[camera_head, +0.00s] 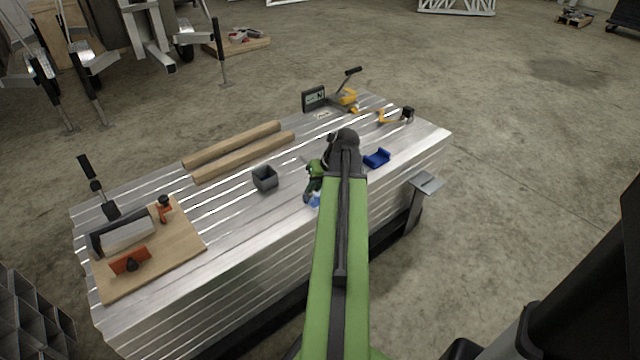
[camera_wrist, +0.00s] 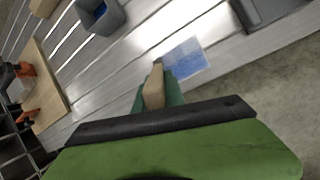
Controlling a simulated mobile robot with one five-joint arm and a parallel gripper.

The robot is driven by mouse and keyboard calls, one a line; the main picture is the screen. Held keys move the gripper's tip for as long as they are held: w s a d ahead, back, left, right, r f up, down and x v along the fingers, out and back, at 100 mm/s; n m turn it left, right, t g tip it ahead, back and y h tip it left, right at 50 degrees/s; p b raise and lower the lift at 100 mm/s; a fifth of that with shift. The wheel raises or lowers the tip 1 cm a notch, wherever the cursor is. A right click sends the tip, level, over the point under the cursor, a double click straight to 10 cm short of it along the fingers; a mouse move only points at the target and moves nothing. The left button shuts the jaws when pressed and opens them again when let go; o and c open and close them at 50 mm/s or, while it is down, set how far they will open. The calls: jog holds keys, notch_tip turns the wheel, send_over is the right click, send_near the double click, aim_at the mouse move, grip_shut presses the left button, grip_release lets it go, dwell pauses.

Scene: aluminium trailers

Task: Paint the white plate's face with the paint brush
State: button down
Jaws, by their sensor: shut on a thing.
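My gripper (camera_head: 314,184) is over the near edge of the slatted metal stack. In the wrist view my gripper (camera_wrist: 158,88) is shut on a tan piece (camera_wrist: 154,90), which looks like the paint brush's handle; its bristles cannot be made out. A white plate (camera_head: 128,236) stands on the wooden board at the far left, against a dark holder, well away from my gripper. A grey cup (camera_head: 265,179) stands left of my gripper; in the wrist view the cup (camera_wrist: 106,22) shows blue inside. A blue patch (camera_wrist: 187,58) lies just beyond my fingertips.
Orange clamps (camera_head: 129,261) sit on the wooden board (camera_head: 180,255). Two wooden bars (camera_head: 240,155) lie behind the cup. A blue bracket (camera_head: 377,158) lies to the right, with a yellow tool (camera_head: 347,97) at the back. Bare slats lie between cup and board.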

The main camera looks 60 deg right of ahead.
notch_tip(320, 180, up, 6)
jog(key=p, duration=0.6)
notch_tip(320, 180, up, 3)
jog(key=p, duration=0.3)
jog(key=shift+r, duration=0.1)
dwell(0.4)
